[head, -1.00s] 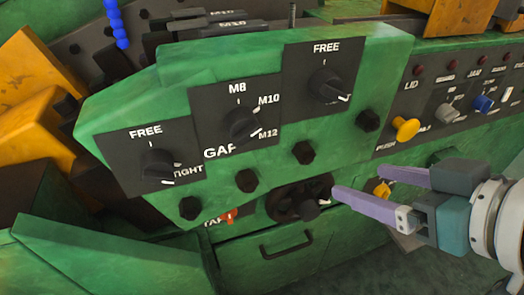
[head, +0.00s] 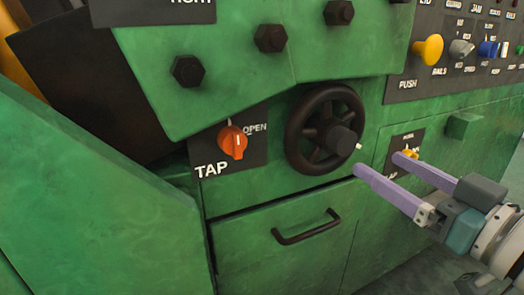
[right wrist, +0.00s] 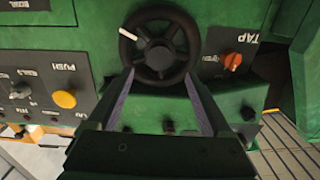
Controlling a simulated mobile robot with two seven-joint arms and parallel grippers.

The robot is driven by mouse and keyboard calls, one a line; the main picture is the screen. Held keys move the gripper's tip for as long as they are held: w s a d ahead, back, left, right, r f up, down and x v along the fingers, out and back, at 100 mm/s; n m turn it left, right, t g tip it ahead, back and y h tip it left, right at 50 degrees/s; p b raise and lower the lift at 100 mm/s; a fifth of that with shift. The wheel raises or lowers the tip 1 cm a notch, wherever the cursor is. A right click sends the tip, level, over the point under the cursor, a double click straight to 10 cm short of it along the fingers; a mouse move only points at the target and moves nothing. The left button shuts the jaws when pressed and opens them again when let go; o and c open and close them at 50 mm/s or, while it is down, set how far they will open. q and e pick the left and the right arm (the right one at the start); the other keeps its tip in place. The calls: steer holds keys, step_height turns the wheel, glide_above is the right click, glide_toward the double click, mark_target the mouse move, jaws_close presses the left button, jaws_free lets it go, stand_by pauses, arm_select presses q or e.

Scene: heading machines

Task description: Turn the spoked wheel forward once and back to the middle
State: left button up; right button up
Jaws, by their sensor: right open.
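The spoked wheel (head: 311,131) is dark, with a thick rim and a hub, on the green machine front in the head view. A small pale mark shows at the right of its hub. In the right wrist view the wheel (right wrist: 160,73) is upside down between and beyond the fingers, with a white pointer toward the upper left. My right gripper (head: 376,162) is open and empty, to the right of and a little below the wheel, apart from it in the head view. Its two purple fingers also show in the right wrist view (right wrist: 160,97). My left gripper is not in view.
An orange TAP knob (head: 232,142) is left of the wheel. A drawer with a dark handle (head: 306,227) is below. A yellow knob (head: 405,154) lies close behind my right fingers. A yellow push button (head: 427,49) and dark bolts (head: 270,38) are above.

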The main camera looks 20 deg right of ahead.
mark_target(348, 144)
steer(key=w, duration=0.3)
steer(key=w+b, duration=0.1)
steer(key=w, duration=0.2)
steer(key=w+b, duration=0.1)
steer(key=w, duration=0.2)
steer(key=shift+w+a+r, duration=0.1)
steer(key=shift+w+a, duration=0.1)
steer(key=shift+a, duration=0.1)
steer(key=shift+c, duration=0.4)
steer(key=c, duration=0.7)
jaws_close()
